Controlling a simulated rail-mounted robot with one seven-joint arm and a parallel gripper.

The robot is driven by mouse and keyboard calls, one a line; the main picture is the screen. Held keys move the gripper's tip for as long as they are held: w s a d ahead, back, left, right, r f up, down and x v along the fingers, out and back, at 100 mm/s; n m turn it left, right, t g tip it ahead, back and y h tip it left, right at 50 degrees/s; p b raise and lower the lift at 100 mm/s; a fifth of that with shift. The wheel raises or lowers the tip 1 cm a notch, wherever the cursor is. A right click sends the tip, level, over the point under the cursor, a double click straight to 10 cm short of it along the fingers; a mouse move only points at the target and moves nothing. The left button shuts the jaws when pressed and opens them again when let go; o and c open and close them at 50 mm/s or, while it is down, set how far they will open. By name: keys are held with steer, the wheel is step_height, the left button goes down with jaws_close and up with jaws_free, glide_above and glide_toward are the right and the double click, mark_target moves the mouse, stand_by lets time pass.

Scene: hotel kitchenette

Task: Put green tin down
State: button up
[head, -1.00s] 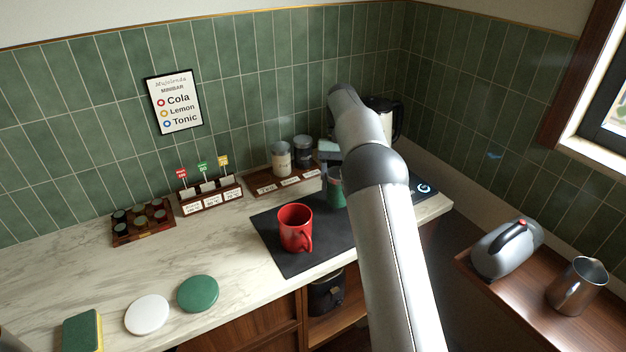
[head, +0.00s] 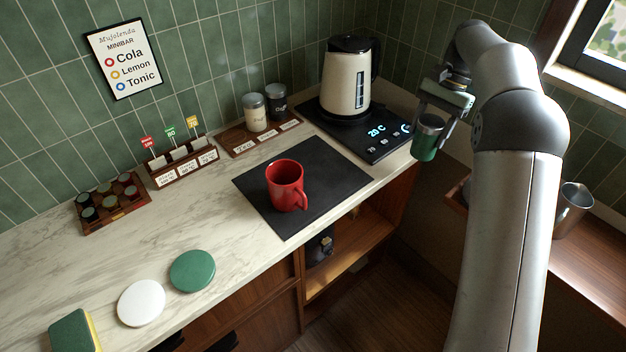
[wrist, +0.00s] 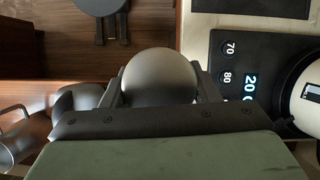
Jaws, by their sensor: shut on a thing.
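The green tin (head: 426,139) has a silvery-grey lid. It hangs upright between the fingers of my gripper (head: 431,125), which is shut on it. In the head view it is in the air just right of the kettle base's right edge, off the counter. In the wrist view, the tin's rounded grey lid (wrist: 160,78) fills the middle between the two fingers. Its green body is hidden below the lid there.
A cream kettle (head: 346,82) stands on a black heating base (head: 375,142). A red mug (head: 286,185) is on a dark mat (head: 326,196). A rack with two tins (head: 266,108) stands behind. A metal pitcher (head: 571,205) is on the wooden shelf (head: 600,258) at right.

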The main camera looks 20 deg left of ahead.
steer(key=s+a+r+m+t+y+b, duration=0.1)
steer(key=s+a+r+m+t, duration=0.15)
steer(key=s+a+m, duration=0.5)
steer(key=s+a+r+m+t+y+b, duration=0.1)
steer(key=s+a+r+m, duration=0.35)
steer(key=s+a, duration=0.45)
steer(key=shift+w+a+f+p, duration=0.4)
steer(key=shift+w+a+f, duration=1.1)
steer(key=shift+w+f, duration=0.65)
steer(key=shift+w+a+f+p, duration=0.45)
steer(key=shift+w+a+f, duration=1.05)
steer(key=shift+w+f, duration=0.65)
steer(key=shift+w+a+f+p, duration=0.4)
steer(key=shift+w+a+f, duration=1.1)
steer(key=shift+w+f, duration=0.6)
steer(key=shift+s+f, duration=0.2)
steer(key=shift+f, duration=0.1)
steer(key=o, duration=1.1)
